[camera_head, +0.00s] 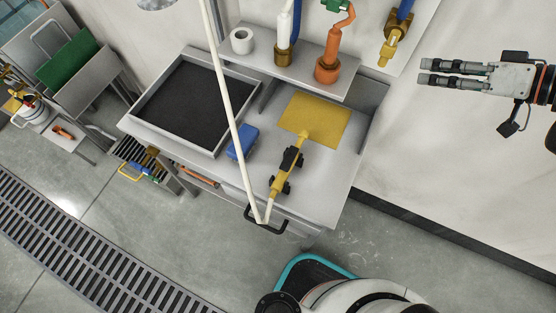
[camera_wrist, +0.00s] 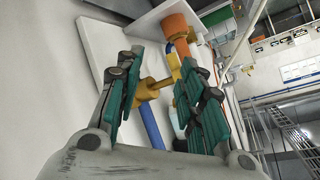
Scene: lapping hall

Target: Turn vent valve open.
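A brass valve (camera_head: 390,45) with a yellow lever-like part and a blue hose (camera_head: 405,10) sits on a pale wall panel at the upper right of the head view. I cannot tell from its look whether it is the vent valve. In the wrist view a brass valve (camera_wrist: 150,88) with a blue hose (camera_wrist: 150,125) shows between and beyond my fingers. My gripper (camera_head: 420,72) is open and empty, to the right of the valve and apart from it in the head view. Its teal-padded fingers are spread in the wrist view (camera_wrist: 162,62). The left finger partly hides the valve.
An orange fitting (camera_head: 331,55) and a white one (camera_head: 286,35) stand on a shelf left of the valve. Below is a grey bench (camera_head: 330,180) with a dark tray (camera_head: 190,105), a yellow plate (camera_head: 315,118) and a blue block (camera_head: 242,143). The wall right of the panel is bare.

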